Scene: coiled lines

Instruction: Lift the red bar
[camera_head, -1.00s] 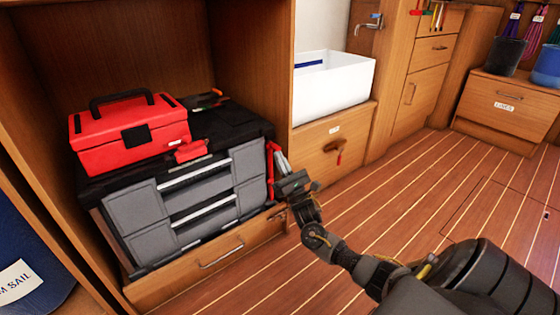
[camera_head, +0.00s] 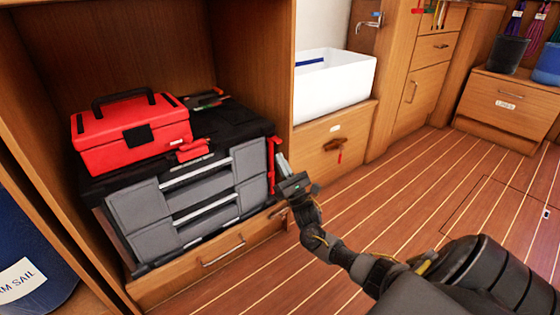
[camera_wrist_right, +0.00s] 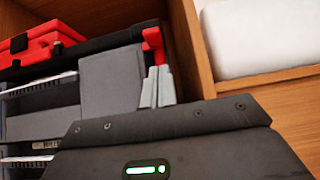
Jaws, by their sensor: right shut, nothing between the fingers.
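The red bar (camera_head: 271,164) stands upright at the right side of the grey and black tool chest (camera_head: 247,161). Its red top also shows in the right wrist view (camera_wrist_right: 153,44), just beyond the fingertips. My right gripper (camera_head: 281,160) is shut and empty, with its pale fingers just right of the bar. In the right wrist view the closed fingers (camera_wrist_right: 158,86) point up at the red top and hide the bar's lower part. I cannot tell whether they touch it. My left gripper is out of view.
A red toolbox (camera_head: 131,132) sits on the chest, with a red latch (camera_head: 193,150) at the chest's front top edge. A wooden partition (camera_head: 251,65) and a white basin (camera_head: 333,88) stand close behind the gripper. The plank floor (camera_head: 420,205) is clear.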

